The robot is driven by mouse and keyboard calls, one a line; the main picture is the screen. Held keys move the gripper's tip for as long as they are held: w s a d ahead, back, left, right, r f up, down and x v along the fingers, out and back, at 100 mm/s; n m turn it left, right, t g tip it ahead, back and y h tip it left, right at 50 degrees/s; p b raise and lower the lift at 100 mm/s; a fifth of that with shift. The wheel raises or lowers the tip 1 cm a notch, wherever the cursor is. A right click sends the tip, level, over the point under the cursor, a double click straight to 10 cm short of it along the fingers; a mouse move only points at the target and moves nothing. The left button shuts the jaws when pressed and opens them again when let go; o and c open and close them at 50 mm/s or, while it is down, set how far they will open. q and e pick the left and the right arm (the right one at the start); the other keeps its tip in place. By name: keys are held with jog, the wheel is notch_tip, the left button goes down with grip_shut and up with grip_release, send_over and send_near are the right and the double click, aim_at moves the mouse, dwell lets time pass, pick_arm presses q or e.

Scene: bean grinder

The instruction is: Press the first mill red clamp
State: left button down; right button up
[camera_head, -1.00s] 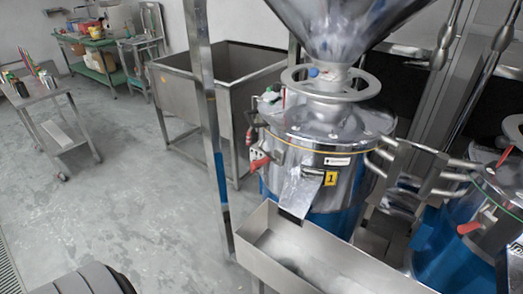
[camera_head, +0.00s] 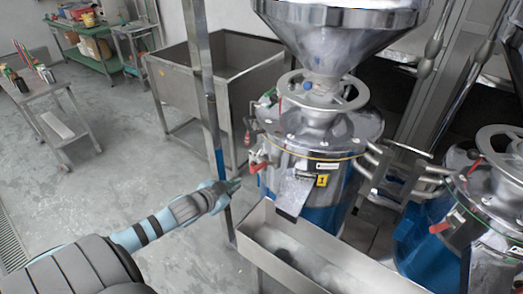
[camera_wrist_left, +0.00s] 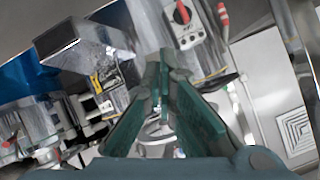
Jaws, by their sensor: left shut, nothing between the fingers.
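The first mill (camera_head: 335,205) is a steel and blue drum with a yellow "1" label, under a large funnel. Its red clamp (camera_head: 257,167) is a small red lever on the drum's left side, near the rim. My left gripper (camera_head: 236,185) is shut and empty, just left of and slightly below the red clamp, apart from it. In the left wrist view the shut fingers (camera_wrist_left: 164,62) point toward the machinery. A red-knobbed box (camera_wrist_left: 184,22) and a red handle (camera_wrist_left: 223,14) show above them; I cannot tell whether either is the clamp. My right gripper is not in view.
A steel post (camera_head: 208,95) stands close to my left gripper. A steel trough (camera_head: 310,258) runs below the first mill's spout. A second mill with its own red clamp (camera_head: 439,227) stands at right. Open floor (camera_head: 120,175) lies at left.

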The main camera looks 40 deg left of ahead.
pick_arm(q)
jog(key=w+d+r+m+t+h, duration=0.1)
jog(key=d+r, duration=0.3)
jog(key=r, duration=0.6)
jog(key=shift+w+d+r+m+t+h+p, duration=0.15)
jog(key=shift+w+d+m+t+h+p, duration=0.05)
jog(key=shift+w+m+t+h+p, duration=0.2)
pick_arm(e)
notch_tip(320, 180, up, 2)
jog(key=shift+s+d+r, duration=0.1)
pick_arm(q)
jog(key=b, duration=0.3)
send_over(262, 167)
jog(key=s+d, duration=0.1)
jog(key=d, duration=0.2)
notch_tip(262, 167, down, 4)
jog(key=f, duration=0.1)
jog(key=shift+s+a+f+b, duration=0.15)
jog(key=shift+s+a+f, duration=0.1)
jog(key=shift+a+f, duration=0.3)
jog(key=shift+s+a+f+b, duration=0.15)
jog(key=shift+s+a+f, duration=0.15)
jog(key=shift+f, duration=0.4)
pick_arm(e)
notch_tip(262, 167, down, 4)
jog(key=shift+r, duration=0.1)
pick_arm(q)
jog(key=shift+w, duration=0.1)
